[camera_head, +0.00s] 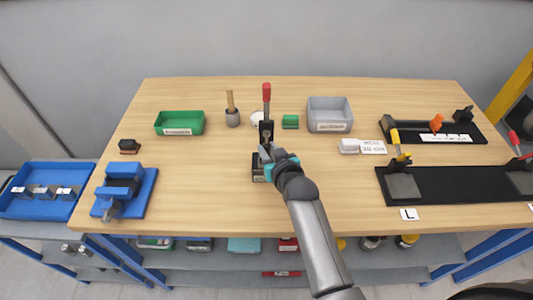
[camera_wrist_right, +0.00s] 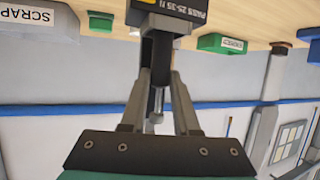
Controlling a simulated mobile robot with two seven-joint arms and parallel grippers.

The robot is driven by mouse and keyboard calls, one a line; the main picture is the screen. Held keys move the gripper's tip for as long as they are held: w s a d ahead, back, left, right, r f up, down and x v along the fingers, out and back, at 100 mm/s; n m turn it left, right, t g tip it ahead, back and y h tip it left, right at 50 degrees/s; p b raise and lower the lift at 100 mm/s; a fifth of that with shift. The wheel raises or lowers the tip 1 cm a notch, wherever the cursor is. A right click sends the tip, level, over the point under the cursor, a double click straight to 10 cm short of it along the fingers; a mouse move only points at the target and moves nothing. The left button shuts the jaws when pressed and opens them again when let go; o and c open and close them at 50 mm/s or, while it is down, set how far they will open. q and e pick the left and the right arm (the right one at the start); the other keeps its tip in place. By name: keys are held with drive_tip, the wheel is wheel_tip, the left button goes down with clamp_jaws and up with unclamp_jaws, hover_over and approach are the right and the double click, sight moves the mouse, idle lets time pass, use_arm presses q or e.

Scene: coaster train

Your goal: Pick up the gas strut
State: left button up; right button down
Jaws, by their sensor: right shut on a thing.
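My right gripper (camera_head: 268,157) is at the middle of the table, at the front of a black upright fixture (camera_head: 266,131) with a red-topped lever (camera_head: 266,92). In the right wrist view the gripper (camera_wrist_right: 163,75) is shut on a slim part with a black upper body (camera_wrist_right: 162,60) and a thin silver rod (camera_wrist_right: 157,103), which looks like the gas strut. In the head view the strut is hidden by my gripper. My left gripper is not in view.
A green bin (camera_head: 180,123), a cup with a wooden handle (camera_head: 232,112) and a grey scrap bin (camera_head: 329,114) stand behind. A blue vise (camera_head: 124,190) is at left. Black fixtures (camera_head: 450,184) fill the right side. The front left-middle of the table is clear.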

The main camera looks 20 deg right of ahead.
drive_tip(key=shift+r, duration=0.2)
idle(0.4)
drive_tip(key=shift+r, duration=0.3)
drive_tip(key=f+v, duration=0.2)
drive_tip(key=v, duration=0.6)
drive_tip(key=s+f+v, duration=0.1)
drive_tip(key=f+v, duration=0.1)
drive_tip(key=v, duration=0.7)
drive_tip(key=shift+s, duration=0.55)
